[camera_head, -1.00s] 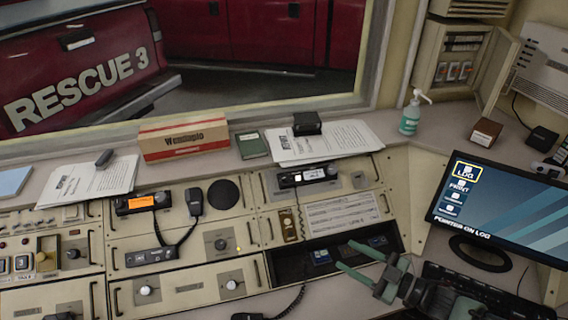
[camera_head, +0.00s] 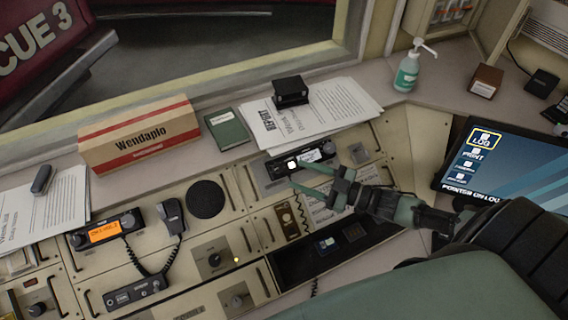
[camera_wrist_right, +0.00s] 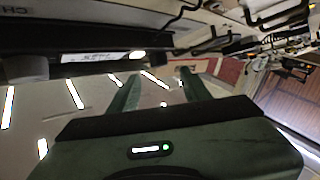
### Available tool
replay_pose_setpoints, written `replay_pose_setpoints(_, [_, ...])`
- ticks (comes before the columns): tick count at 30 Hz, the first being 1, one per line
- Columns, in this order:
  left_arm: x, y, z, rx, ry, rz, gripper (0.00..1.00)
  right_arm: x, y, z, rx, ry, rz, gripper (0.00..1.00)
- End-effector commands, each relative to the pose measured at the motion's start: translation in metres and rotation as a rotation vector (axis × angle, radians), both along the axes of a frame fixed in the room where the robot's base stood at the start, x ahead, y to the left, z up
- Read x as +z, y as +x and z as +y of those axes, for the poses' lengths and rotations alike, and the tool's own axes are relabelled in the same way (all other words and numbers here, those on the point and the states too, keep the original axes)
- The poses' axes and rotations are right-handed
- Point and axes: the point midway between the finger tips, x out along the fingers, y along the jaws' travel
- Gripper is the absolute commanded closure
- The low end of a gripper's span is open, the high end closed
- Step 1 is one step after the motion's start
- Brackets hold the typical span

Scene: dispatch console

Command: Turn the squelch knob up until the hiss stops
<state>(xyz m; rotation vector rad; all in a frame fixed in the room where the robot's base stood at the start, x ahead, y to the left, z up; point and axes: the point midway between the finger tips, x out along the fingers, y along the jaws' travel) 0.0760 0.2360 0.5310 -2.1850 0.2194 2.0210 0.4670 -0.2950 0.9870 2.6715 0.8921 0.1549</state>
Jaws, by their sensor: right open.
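My right gripper (camera_head: 296,175) reaches in from the right, open and empty. Its green fingertips are close to the front of a black radio (camera_head: 318,154) in the upper right panel; I cannot tell whether they touch it. The radio has a small screen and a bright white spot near its left end. In the right wrist view the two fingers (camera_wrist_right: 158,92) stand apart with only panel between them. A round control knob (camera_head: 214,259) sits on a lower panel beside a small yellow light, and another knob (camera_head: 237,298) is below it. No squelch label is readable. My left gripper is out of view.
A second radio (camera_head: 105,232) with an orange screen and a corded handset (camera_head: 172,216) are at left. A box (camera_head: 140,138), green book (camera_head: 227,129), papers (camera_head: 345,105) and a sanitizer bottle (camera_head: 407,75) stand on the ledge. A monitor (camera_head: 490,160) is at right.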

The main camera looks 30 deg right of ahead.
Motion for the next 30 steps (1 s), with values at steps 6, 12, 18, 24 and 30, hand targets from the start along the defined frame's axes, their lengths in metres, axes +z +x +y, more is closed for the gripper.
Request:
replay_pose_setpoints(6, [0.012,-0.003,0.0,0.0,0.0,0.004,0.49,0.003,0.029,0.021,-0.002,0.0,-0.004,0.52])
replay_pose_setpoints(12, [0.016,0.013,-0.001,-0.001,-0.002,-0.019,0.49,0.001,0.04,0.03,-0.001,-0.001,-0.001,0.52])
replay_pose_setpoints(18, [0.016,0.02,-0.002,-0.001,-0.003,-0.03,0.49,0.0,0.041,0.031,0.0,0.0,0.0,0.52])
replay_pose_setpoints(24, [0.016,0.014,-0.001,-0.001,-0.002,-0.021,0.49,0.0,0.041,0.03,0.0,-0.001,-0.001,0.91])
replay_pose_setpoints(30, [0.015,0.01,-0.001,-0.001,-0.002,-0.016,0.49,0.0,0.04,0.03,-0.002,0.001,0.0,1.0])
